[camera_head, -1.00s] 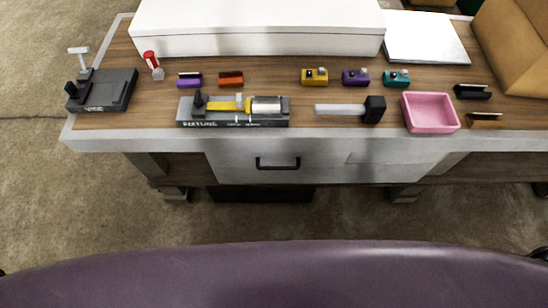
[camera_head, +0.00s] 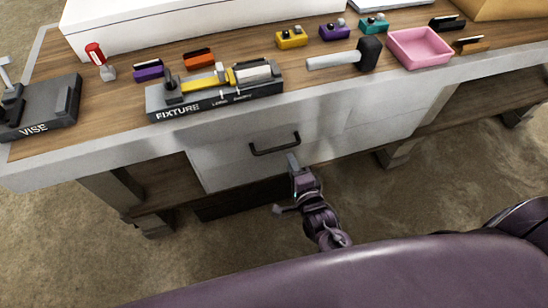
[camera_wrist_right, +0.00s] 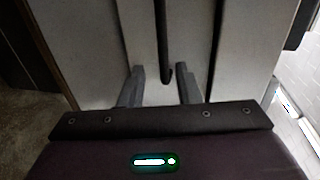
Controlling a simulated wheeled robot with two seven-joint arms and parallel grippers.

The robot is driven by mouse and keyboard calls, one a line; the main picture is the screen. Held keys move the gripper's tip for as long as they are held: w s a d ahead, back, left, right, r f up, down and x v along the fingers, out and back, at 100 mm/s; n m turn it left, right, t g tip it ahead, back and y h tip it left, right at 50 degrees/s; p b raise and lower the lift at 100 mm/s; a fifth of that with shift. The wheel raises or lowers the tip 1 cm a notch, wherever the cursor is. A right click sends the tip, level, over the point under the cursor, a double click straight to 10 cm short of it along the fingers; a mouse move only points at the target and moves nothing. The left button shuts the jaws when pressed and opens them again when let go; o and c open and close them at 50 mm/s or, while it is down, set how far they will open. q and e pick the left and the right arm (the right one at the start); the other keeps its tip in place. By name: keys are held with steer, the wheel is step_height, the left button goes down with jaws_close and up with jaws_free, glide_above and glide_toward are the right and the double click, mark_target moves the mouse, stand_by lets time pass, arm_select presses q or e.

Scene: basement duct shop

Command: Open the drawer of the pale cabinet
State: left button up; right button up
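The pale cabinet drawer (camera_head: 226,165) sits under the workbench, its front looking flush and shut. A dark bar handle (camera_head: 275,146) is on its front, and it also shows in the right wrist view (camera_wrist_right: 163,40). My right gripper (camera_head: 287,186) is in front of the drawer, a little below the handle in the head view. In the right wrist view its two fingers (camera_wrist_right: 160,86) are spread apart, with the handle's end between them in the picture. Contact with the handle cannot be told. My left gripper is not in view.
The worktop (camera_head: 110,105) above carries a vise (camera_head: 40,110), a fixture (camera_head: 215,95), a hammer (camera_head: 345,56), a pink tray (camera_head: 420,48) and several small blocks. Table legs (camera_head: 398,152) stand beside the drawer. The floor (camera_head: 440,190) at the right is clear.

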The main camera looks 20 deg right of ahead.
mark_target(284, 146)
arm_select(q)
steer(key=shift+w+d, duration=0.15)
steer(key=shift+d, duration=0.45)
arm_select(e)
steer(key=shift+r+x, duration=0.2)
steer(key=shift+x, duration=3.7)
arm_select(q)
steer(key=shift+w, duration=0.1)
arm_select(e)
steer(key=shift+d, duration=0.1)
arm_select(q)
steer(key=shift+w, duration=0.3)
arm_select(e)
jaws_close()
